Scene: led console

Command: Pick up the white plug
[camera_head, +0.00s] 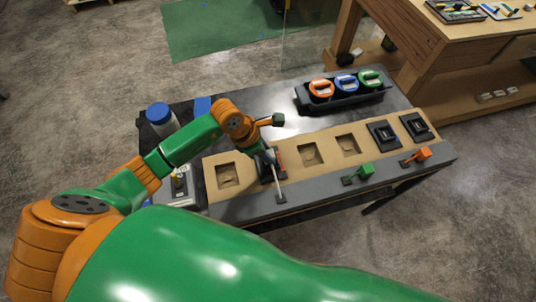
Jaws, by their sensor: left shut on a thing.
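My left gripper (272,163) is over the tan panel (330,147) on the dark table, near its second recess from the left. It is shut on the white plug (280,191), a thin pale bar that shows below the fingers and reaches down over the dark front strip. The fingers hide its upper part, and I cannot tell whether it touches the strip. A green plug (364,171) and an orange plug (421,154) sit on the front strip to the right. My right gripper is not in view.
The panel has open square recesses and black sockets (383,134) at the right. A black tray (347,98) with orange, blue and green round pieces stands behind. A white jar with a blue lid (158,114) stands at the left. A wooden bench (420,60) is at the back right.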

